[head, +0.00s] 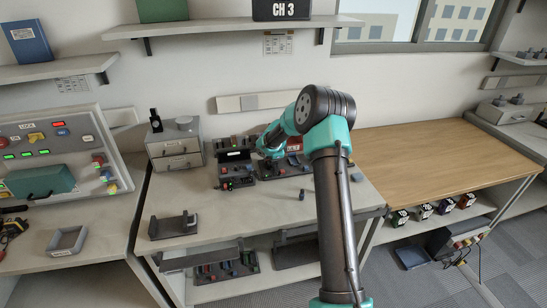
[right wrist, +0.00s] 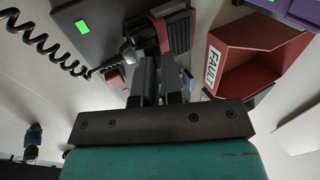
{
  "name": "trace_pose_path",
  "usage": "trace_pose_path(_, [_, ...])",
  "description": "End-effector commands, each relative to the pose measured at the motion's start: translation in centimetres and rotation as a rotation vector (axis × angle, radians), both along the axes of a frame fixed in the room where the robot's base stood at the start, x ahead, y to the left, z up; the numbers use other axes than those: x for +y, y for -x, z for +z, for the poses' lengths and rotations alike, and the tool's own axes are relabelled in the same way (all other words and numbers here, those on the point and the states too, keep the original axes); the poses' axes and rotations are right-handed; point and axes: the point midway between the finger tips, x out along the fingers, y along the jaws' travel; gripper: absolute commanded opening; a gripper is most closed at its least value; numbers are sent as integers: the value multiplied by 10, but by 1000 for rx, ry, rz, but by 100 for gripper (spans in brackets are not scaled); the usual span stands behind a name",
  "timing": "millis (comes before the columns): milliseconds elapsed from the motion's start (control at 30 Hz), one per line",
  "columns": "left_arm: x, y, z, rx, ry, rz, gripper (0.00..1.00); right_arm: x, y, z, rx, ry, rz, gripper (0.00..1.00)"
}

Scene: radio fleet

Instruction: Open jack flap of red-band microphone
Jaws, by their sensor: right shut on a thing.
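In the right wrist view, a dark microphone with red bands (right wrist: 172,31) lies on a dark base with a coiled black cord beside it. My right gripper (right wrist: 160,65) reaches to its near end, fingers close together and shut on it. Which part is between the fingertips is hidden; I cannot make out the jack flap. In the head view my right arm reaches over the middle bench, with the teal wrist (head: 270,140) among dark racks, and its fingertips are hidden. My left gripper is not in view.
A red bin labelled FAULT (right wrist: 257,45) stands close to the right of the fingers. The coiled cord (right wrist: 45,45) hangs at left. In the head view, a grey drawer box (head: 175,148) stands left of the racks, and the wooden bench (head: 425,155) at right is clear.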

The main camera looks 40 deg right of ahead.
Motion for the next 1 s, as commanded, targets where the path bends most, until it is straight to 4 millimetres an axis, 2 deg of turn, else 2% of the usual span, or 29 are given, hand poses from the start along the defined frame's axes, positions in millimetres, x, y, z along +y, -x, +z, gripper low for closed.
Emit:
trace_pose_path(33, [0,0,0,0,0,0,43,-9,2,7,-12,15,-8,0])
trace_pose_path(800, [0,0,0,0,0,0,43,1,2,6,-78,28,6,0])
trace_pose_path(833, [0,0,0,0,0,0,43,1,2,6,-78,28,6,8])
trace_pose_path(1000, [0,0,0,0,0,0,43,2,2,5,-75,26,8,25])
